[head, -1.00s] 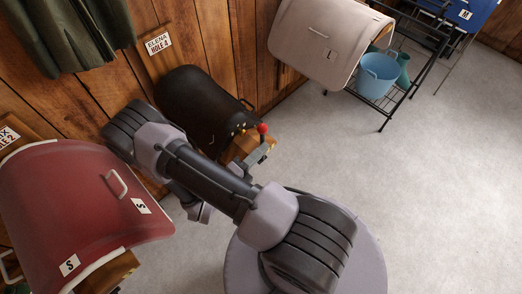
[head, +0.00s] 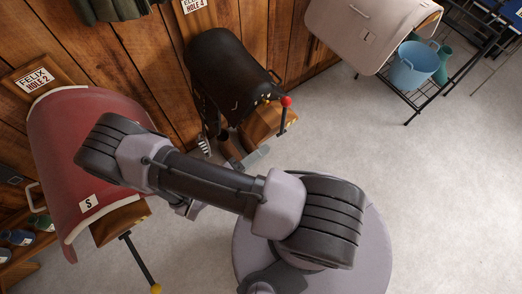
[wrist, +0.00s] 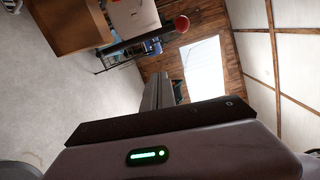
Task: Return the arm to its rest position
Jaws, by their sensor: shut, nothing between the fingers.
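My gripper (wrist: 166,92) shows in the wrist view with its dark fingers together and nothing between them. In the head view my arm reaches left from its base and is bent, with its elbow in front of the red saddle-shaped rack (head: 62,135). A grey end part that looks like my gripper (head: 258,156) shows low beside a wooden block (head: 268,122), partly hidden by my arm. A lever with a red knob (head: 286,101) stands at that block, close to it. The red knob also shows in the wrist view (wrist: 181,23), apart from the fingers.
A black saddle rack (head: 228,75) hangs on the wood wall behind the lever. A yellow-knobbed lever (head: 140,258) is below the red rack. A cream rack (head: 350,35) and a blue bucket (head: 414,66) on a black stand are at upper right. Floor (head: 450,190) at right is clear.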

